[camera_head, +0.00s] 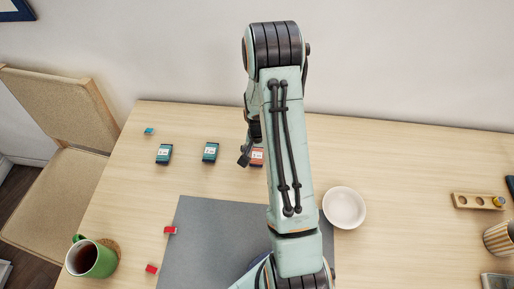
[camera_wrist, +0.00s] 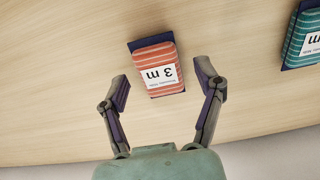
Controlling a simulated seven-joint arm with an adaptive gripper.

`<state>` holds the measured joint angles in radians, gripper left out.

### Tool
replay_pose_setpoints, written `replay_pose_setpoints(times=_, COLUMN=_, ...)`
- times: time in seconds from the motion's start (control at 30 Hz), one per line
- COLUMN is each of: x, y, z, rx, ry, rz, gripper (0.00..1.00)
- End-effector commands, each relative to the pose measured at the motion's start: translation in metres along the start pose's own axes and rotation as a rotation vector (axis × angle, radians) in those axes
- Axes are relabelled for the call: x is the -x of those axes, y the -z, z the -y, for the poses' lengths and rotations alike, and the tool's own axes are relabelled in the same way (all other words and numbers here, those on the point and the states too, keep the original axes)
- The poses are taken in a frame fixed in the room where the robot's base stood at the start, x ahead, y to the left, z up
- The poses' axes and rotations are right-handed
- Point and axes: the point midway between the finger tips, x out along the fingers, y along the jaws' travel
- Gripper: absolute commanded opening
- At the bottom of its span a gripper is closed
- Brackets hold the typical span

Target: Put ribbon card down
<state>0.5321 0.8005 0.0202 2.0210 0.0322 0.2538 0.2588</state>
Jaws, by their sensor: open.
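The ribbon card (camera_wrist: 155,54), with orange-red striped ribbon on a dark backing and a white "3 m" label, lies on the wooden table. In the wrist view it is just ahead of the two fingertips of my gripper (camera_wrist: 163,88), between their lines, with no finger closed on it. My gripper is open and empty. In the head view the orange card (camera_head: 257,157) is partly hidden behind my arm, and one finger of my gripper (camera_head: 245,158) shows beside it on the left.
Two teal ribbon cards (camera_head: 210,152) (camera_head: 164,154) lie to the left; one shows in the wrist view (camera_wrist: 304,38). A grey mat (camera_head: 205,240), white bowl (camera_head: 344,207), green mug (camera_head: 92,258), wooden holder (camera_head: 478,201) and small red pieces (camera_head: 170,230) are nearby. Table behind the mat is mostly clear.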

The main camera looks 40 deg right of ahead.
Motion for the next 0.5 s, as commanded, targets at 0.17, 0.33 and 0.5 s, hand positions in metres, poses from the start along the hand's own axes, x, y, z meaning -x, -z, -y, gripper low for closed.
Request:
replay_pose_setpoints(times=0.17, x=0.028, y=0.002, z=0.000, rx=0.001, ry=0.001, rz=-0.006, gripper=0.68)
replay_pose_setpoints(times=0.33, x=0.068, y=0.001, z=0.000, rx=0.001, ry=0.001, rz=-0.007, gripper=0.68)
replay_pose_setpoints(times=0.5, x=0.102, y=0.001, z=0.000, rx=0.001, ry=0.001, rz=-0.005, gripper=0.68)
